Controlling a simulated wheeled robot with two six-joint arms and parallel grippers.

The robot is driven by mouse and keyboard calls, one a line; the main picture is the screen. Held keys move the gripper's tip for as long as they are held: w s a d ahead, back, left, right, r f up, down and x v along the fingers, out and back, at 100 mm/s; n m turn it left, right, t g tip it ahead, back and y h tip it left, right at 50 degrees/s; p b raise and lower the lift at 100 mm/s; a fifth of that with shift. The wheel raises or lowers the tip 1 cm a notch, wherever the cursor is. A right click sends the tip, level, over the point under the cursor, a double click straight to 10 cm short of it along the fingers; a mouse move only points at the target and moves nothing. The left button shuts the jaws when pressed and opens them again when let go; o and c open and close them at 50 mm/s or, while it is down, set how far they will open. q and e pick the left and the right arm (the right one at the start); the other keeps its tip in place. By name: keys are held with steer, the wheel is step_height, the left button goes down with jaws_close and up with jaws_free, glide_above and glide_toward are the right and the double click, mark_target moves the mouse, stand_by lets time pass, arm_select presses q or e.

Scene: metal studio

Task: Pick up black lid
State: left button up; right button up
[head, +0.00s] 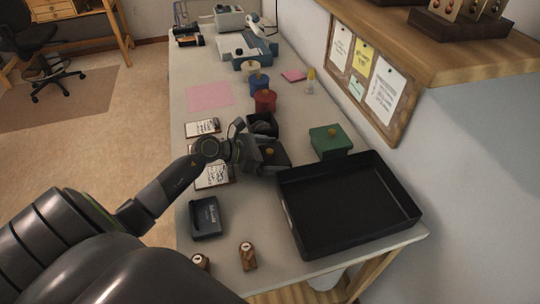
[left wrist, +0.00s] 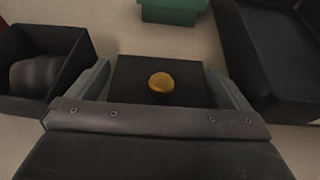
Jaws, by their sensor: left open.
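The black lid (left wrist: 133,79) is a dark flat square with a round golden knob (left wrist: 162,82). In the left wrist view it lies between the two fingers of my left gripper (left wrist: 160,88). In the head view the lid (head: 276,157) shows just right of my left gripper (head: 262,156), with its near part hidden by the gripper. The gripper is open, with a finger on either side of the lid. I cannot tell whether the fingers touch it. My right gripper is not in view.
An open black box (head: 262,121) with a dark object inside stands beside the gripper. A green lidded box (head: 330,141) and a large black tray (head: 408,222) stand to the right. A dark holder (head: 206,218) and two small wooden stamps (head: 248,257) are in front.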

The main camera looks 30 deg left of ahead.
arm_select(q)
steer(key=c, duration=0.8)
steer(key=shift+o, duration=0.2)
